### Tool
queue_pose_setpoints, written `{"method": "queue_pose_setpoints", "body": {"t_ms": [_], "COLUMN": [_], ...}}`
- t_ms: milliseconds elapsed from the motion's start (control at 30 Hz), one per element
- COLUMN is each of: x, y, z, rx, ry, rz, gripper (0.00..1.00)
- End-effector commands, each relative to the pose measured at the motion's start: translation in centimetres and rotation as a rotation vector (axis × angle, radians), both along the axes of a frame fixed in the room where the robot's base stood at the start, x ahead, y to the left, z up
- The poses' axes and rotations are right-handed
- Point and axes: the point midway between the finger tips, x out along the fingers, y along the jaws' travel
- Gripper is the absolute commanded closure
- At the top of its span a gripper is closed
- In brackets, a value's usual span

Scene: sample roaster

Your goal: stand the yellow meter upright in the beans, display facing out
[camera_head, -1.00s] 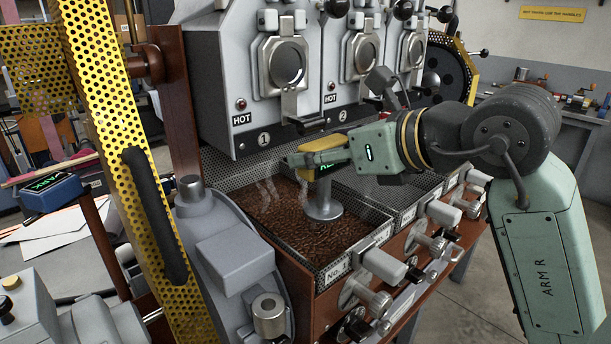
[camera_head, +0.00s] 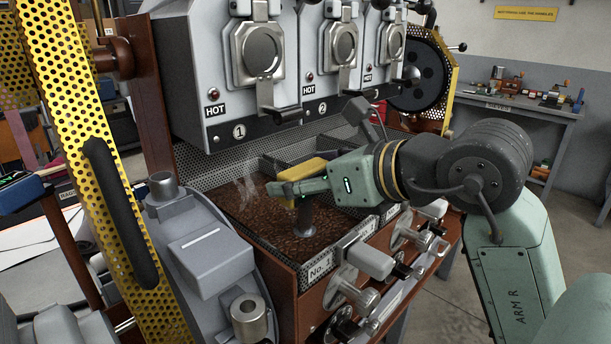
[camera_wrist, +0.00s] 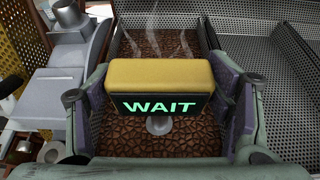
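The yellow meter (camera_head: 308,168) is a block on a grey stem, above the brown beans (camera_head: 265,214) in the tray marked No. 1. The wrist view shows the meter (camera_wrist: 160,74) level, its dark front reading "WAIT" in green letters facing that camera. My gripper (camera_head: 292,188) is at the meter, its purple-padded fingers against the two sides in the wrist view (camera_wrist: 160,100). The stem looks upright, and its lower end meets the beans. A part of its round foot shows below the display in the wrist view. How deep it sits is hard to tell.
The tray's perforated wall (camera_wrist: 240,70) and an empty grey tray lie right of the beans. Roaster fronts marked HOT (camera_head: 225,75) stand behind. A yellow perforated guard (camera_head: 75,120) and a grey housing (camera_head: 200,245) stand at left. Steam rises from the beans.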

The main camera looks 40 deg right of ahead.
Motion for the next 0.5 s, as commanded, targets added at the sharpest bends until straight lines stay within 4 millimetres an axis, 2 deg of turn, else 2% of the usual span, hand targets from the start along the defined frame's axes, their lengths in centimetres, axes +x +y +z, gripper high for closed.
{"method": "queue_pose_setpoints", "body": {"t_ms": [200, 500], "x": [0.0, 0.0], "y": [0.0, 0.0], "z": [0.04, 0.11], "rx": [0.0, 0.0], "ry": [0.0, 0.0], "rz": [0.0, 0.0], "gripper": [0.11, 0.11]}}
